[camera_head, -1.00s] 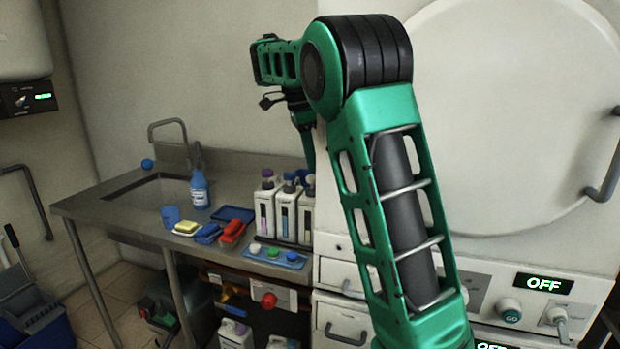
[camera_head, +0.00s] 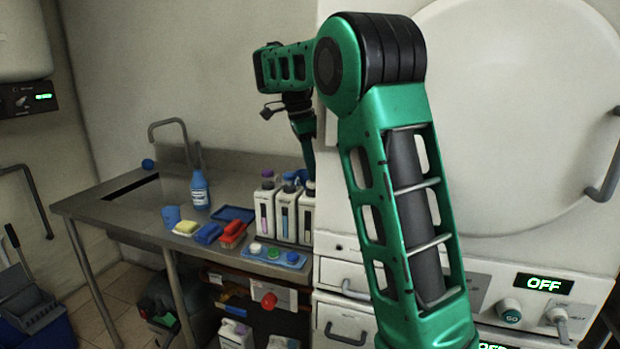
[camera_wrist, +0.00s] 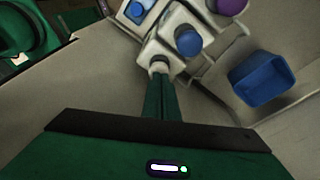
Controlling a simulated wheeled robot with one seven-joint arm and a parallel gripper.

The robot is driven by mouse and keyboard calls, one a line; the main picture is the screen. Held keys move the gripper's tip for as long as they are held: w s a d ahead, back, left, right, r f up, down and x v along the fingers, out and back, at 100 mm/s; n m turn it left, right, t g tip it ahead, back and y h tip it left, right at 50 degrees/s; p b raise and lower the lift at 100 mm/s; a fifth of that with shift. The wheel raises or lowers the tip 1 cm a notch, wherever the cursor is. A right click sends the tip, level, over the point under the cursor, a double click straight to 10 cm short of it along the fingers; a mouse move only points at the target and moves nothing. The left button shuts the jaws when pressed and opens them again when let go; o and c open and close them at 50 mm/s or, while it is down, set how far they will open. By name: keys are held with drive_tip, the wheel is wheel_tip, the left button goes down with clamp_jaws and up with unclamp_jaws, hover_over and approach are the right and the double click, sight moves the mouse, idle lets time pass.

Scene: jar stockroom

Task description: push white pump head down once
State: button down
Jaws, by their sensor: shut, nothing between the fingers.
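In the wrist view, the white pump head (camera_wrist: 158,64) sits on a white bottle right at the tips of my shut, empty gripper (camera_wrist: 160,78). The fingertips overlap its near edge; I cannot tell whether they touch it. In the head view, my gripper (camera_head: 310,176) points down over the rightmost white bottle (camera_head: 307,218) in the row. The pump head is not clear there, with my fingers in front of it. Beside it stand a bottle with a blue top (camera_head: 286,218) and one with a purple top (camera_head: 265,212).
A blue tray (camera_head: 275,258) with coloured caps lies before the bottles. Red and blue brushes, a sponge, a blue cup (camera_head: 171,216) and a blue bottle (camera_head: 200,192) stand left, near the sink. A large white machine (camera_head: 480,140) rises close on the right.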

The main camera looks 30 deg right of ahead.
drive_tip(key=shift+r, duration=1.05)
drive_tip(key=shift+r, duration=3)
